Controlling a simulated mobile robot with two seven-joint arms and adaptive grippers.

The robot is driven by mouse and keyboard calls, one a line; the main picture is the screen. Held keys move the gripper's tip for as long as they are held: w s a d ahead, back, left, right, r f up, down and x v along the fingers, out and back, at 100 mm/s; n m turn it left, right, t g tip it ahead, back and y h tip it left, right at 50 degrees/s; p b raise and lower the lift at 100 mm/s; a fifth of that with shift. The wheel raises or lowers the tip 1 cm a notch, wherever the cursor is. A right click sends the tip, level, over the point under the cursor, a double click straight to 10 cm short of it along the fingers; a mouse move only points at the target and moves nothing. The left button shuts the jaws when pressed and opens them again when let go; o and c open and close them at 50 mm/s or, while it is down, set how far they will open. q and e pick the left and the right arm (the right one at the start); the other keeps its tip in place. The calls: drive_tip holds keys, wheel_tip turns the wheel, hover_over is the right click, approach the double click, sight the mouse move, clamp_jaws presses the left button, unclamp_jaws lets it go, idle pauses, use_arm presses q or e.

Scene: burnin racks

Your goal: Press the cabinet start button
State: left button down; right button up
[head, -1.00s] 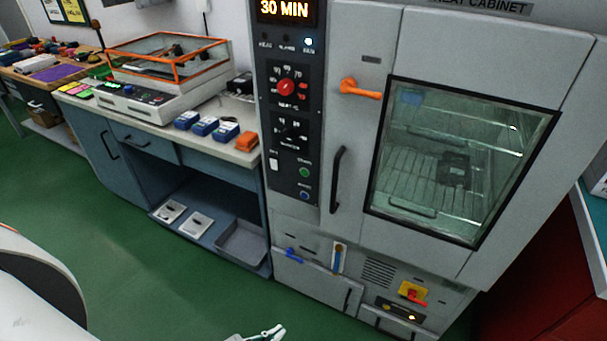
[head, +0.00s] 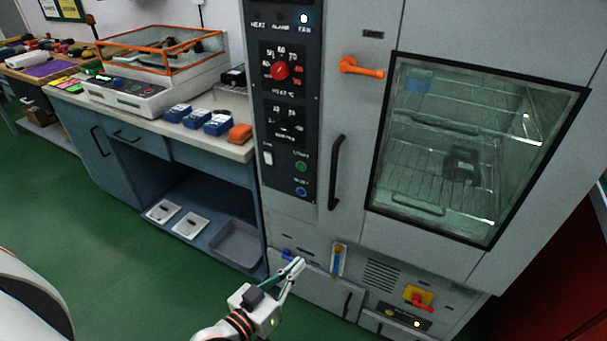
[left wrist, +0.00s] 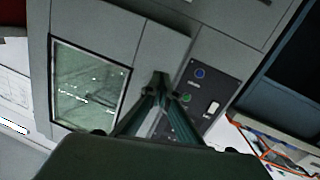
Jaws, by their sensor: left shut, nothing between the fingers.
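The grey heat cabinet (head: 358,138) stands at centre right. Its dark control panel (head: 288,215) carries a green button (head: 301,167) labelled start, with a blue button (head: 301,191) below it and a white rocker switch (head: 267,157) to the left. My left gripper (head: 297,264) is shut and empty, in front of the cabinet's lower part and below the panel in the picture, apart from the buttons. In the left wrist view the shut fingertips (left wrist: 160,76) show beside the panel, with the blue button (left wrist: 199,72) and green button (left wrist: 185,97) nearby. My right gripper is not in view.
An orange door latch (head: 362,68) and a black door handle (head: 336,172) stick out right of the panel. A workbench (head: 240,152) with several blue items adjoins at left. Green floor in front is clear.

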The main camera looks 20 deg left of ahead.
sight(301, 167)
use_arm(q)
drive_tip(key=w+a+r+n+t+y+b, duration=0.7)
drive_tip(key=w+a+r+n+t+b, duration=0.2)
drive_tip(key=w+n+b, duration=0.3)
drive_tip(key=a+n+t, duration=0.1)
drive_tip(key=n, duration=0.1)
drive_tip(key=shift+a+n+b, duration=0.25)
drive_tip(key=shift+n+b, duration=0.05)
drive_tip(key=shift+b, duration=0.05)
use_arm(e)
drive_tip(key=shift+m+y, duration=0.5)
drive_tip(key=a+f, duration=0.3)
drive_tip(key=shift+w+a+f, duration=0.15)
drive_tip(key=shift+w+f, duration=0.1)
use_arm(q)
drive_tip(key=shift+w, duration=0.1)
drive_tip(key=w, duration=0.3)
drive_tip(key=w+b, duration=0.1)
drive_tip(key=w, duration=0.4)
drive_tip(key=shift+w+d, duration=0.4)
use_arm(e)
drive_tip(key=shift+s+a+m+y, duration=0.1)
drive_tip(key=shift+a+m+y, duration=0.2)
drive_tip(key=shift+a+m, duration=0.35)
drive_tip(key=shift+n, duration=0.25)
